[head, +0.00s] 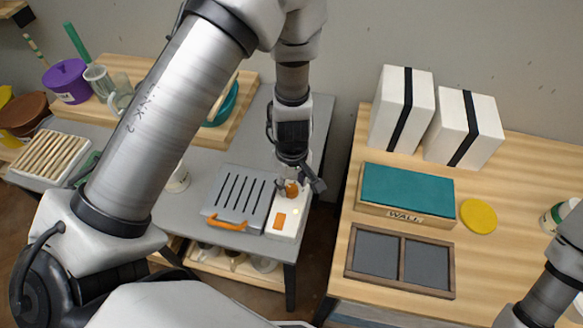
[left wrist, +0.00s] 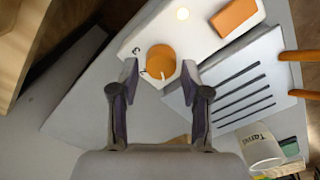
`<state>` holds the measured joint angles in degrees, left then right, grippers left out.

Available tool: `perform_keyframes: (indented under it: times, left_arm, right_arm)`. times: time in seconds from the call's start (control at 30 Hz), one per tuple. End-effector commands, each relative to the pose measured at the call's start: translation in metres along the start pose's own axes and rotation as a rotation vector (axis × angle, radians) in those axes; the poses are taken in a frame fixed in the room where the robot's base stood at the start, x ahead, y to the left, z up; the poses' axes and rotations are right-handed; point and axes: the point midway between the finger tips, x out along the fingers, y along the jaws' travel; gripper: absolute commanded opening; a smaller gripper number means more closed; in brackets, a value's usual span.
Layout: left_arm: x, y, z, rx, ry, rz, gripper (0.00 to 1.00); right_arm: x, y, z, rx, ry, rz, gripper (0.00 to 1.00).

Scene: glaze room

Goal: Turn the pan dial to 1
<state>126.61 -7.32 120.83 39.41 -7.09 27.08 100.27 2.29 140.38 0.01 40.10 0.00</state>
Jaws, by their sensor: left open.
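The pan dial (left wrist: 161,59) is a round orange knob on a white control panel (head: 287,225), attached to the right side of a grey slotted pan unit (head: 238,196). A short pale line shows at the dial's lower edge in the left wrist view. Small dark marks sit left of the dial, too small to read surely. My left gripper (left wrist: 160,78) is open, its fingertips on either side of the dial's near edge with gaps to it. In the head view the dial (head: 291,188) is partly covered by the gripper. My right gripper is out of view.
The panel also bears an orange rectangular switch (head: 279,221) and a small glowing light (head: 296,211). An orange handle (head: 228,224) is at the pan unit's front. A white cup (head: 178,180) stands left of it. A gap separates the grey table from the wooden table (head: 490,268).

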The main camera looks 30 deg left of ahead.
Motion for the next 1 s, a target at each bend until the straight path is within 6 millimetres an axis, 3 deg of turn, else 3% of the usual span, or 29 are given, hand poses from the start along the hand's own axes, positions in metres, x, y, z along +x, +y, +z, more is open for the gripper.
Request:
perform_keyframes:
  times: [0.2,0.4,0.53,1.0]
  left_arm:
    - [-0.055,0.001,-0.002,0.002,0.005,0.003,0.47]
    - [-0.094,0.000,-0.002,-0.001,0.002,0.000,0.47]
    - [-0.102,-0.001,-0.002,-0.001,0.001,-0.003,0.47]
    - [-0.102,0.000,-0.002,-0.001,0.000,-0.003,0.47]
  right_arm:
    - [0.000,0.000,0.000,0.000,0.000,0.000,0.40]
    - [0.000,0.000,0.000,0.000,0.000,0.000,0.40]
    - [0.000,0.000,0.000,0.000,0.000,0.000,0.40]
    - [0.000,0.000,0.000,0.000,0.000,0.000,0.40]
